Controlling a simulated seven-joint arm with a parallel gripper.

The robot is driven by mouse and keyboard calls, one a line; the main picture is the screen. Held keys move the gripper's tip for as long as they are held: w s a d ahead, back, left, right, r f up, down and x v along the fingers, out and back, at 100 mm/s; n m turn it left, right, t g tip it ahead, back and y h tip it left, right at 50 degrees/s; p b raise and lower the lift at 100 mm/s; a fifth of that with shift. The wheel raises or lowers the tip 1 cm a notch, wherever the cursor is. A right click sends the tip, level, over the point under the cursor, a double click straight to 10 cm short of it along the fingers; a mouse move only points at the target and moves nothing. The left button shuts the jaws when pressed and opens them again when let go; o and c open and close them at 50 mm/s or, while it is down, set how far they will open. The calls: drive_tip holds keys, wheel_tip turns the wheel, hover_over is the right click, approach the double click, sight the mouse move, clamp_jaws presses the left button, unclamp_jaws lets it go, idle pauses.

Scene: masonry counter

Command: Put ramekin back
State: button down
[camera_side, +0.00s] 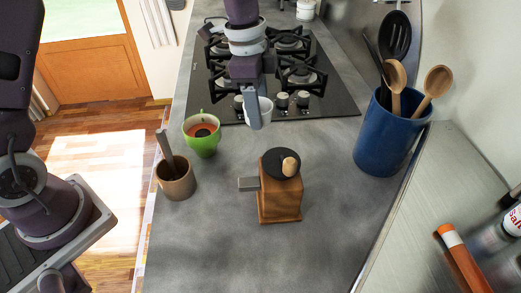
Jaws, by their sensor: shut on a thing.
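A small white ramekin (265,107) is in the grip of my gripper (254,112), near the front edge of the black gas hob. My gripper points down, and one grey finger shows in front of the ramekin. The ramekin's far side and the other finger are hidden. From this single view I cannot tell whether the ramekin touches the surface beneath it.
A green cup (203,140) and a brown mortar with a pestle (174,178) stand left. A wooden grinder (280,192) stands in front. A blue utensil crock (385,135) is at right. The gas hob (335,103) lies behind. Grey counter (225,245) is clear in front.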

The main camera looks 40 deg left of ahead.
sight(266, 120)
drive_tip(key=f, duration=0.1)
drive_tip(key=d+f, duration=0.1)
drive_tip(key=f+m, duration=0.1)
drive_tip(key=shift+w+d, duration=0.2)
drive_tip(key=shift+d, duration=0.1)
wheel_tip(266, 120, down, 8)
drive_tip(key=shift+r, duration=0.1)
drive_tip(key=c, duration=0.6)
unclamp_jaws()
drive_tip(key=shift+a, duration=0.1)
